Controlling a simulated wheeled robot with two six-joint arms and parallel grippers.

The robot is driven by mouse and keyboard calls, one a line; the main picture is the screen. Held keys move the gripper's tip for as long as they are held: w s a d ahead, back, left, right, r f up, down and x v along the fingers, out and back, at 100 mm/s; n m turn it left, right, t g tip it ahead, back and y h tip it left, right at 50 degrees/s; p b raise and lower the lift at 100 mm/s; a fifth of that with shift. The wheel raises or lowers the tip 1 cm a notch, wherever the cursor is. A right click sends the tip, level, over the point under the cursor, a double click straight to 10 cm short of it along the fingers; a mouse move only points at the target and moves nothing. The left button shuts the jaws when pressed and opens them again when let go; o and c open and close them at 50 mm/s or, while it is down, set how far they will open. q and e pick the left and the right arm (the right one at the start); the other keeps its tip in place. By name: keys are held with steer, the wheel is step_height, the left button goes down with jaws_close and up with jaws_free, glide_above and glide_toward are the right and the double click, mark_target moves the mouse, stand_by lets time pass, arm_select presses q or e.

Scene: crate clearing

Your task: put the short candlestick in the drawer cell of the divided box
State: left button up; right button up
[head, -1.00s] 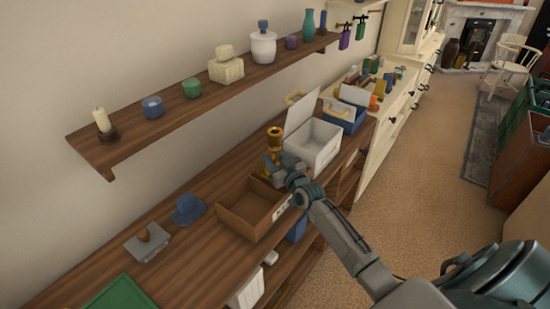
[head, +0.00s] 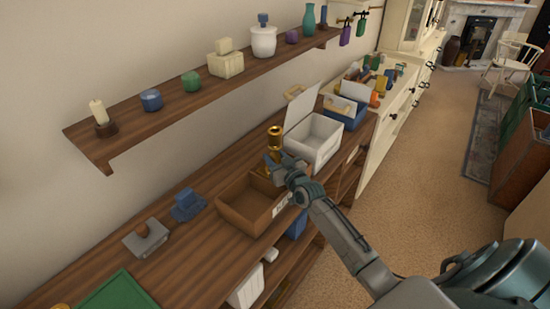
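The short candlestick (head: 275,140) is a shiny brass piece, upright, at the far right corner of an open brown wooden box (head: 237,220). My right gripper (head: 272,166) is at its lower part and appears shut on it; the fingers are small and partly hidden. The brown box has a pale label on its front. Its inner divisions are hard to make out, and I cannot tell which cell is the drawer cell. A white box (head: 325,153) with a raised lid stands just beyond. My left gripper is out of view.
A grey block-like item (head: 146,242), a blue item (head: 187,206) and a green tray-like item (head: 118,293) lie on the wooden counter (head: 195,262). A wall shelf (head: 170,118) with a candle and jars overhangs it. A blue box (head: 348,118) stands farther along.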

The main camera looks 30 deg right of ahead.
steer(key=o, duration=0.4)
steer(key=shift+s+r, duration=0.1)
steer(key=shift+r, duration=0.05)
steer(key=shift+r, duration=0.1)
steer(key=shift+r+p, duration=0.25)
steer(key=shift+p, duration=0.15)
steer(key=shift+r+p, duration=0.4)
steer(key=shift+p, duration=0.05)
steer(key=s+p, duration=0.6)
steer(key=s, duration=0.6)
steer(key=shift+f+p, duration=0.15)
steer(key=shift+p, duration=0.25)
